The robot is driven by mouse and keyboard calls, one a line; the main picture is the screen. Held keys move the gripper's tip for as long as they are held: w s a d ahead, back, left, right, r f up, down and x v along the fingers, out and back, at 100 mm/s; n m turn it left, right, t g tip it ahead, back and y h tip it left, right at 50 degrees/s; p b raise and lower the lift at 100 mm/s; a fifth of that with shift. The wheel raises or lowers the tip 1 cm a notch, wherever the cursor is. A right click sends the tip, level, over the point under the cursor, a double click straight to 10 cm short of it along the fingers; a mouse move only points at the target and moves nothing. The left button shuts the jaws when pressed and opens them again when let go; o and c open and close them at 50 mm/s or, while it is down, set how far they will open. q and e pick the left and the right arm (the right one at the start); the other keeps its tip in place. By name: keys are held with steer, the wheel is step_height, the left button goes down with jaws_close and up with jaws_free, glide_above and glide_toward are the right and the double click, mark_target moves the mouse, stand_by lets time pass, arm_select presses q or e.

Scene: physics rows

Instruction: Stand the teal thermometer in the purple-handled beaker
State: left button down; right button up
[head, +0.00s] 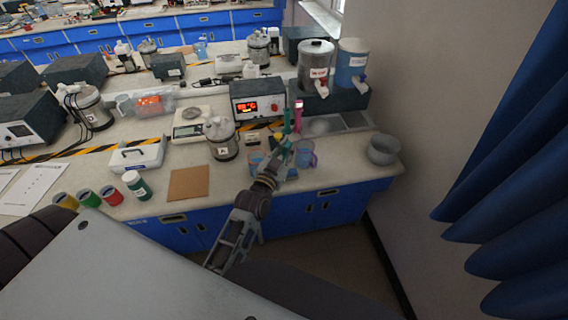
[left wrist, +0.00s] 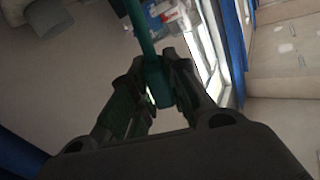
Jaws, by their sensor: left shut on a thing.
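The teal thermometer (head: 287,121) is upright above the bench's front right part in the head view. My left gripper (head: 282,145) is shut on it. In the left wrist view the teal thermometer (left wrist: 142,30) runs up from between the two fingers (left wrist: 163,82) of my left gripper. The purple-handled beaker (head: 305,155) stands on the bench just right of my gripper, its handle on the right. The thermometer's lower end is hidden by the gripper and arm in the head view. My right gripper is not in view.
Another clear beaker (head: 257,160) stands left of my gripper. A pink object (head: 298,114) stands close behind the thermometer. A heater box with a red display (head: 258,101) and a sink (head: 324,126) are behind. A grey bowl (head: 383,149) is at right; a brown board (head: 188,184) lies at left.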

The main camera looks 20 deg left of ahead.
arm_select(q)
steer(key=w+d+r+m+h+b, duration=0.1)
steer(key=w+r+h+b, duration=0.15)
steer(key=w+r, duration=0.5)
steer(key=w+d+r+h+b, duration=0.1)
steer(key=w+r+b, duration=0.25)
steer(key=r, duration=0.75)
steer(key=w+f+h, duration=0.2)
steer(key=w+f, duration=0.2)
steer(key=f, duration=0.2)
steer(key=w+a+f+m+g+h+b, duration=0.1)
steer(key=w+f+h, duration=0.1)
steer(key=f, duration=0.4)
steer(key=shift+w+f+m+b, duration=0.2)
steer(key=shift+w+m+b, duration=0.1)
steer(key=shift+w, duration=0.6)
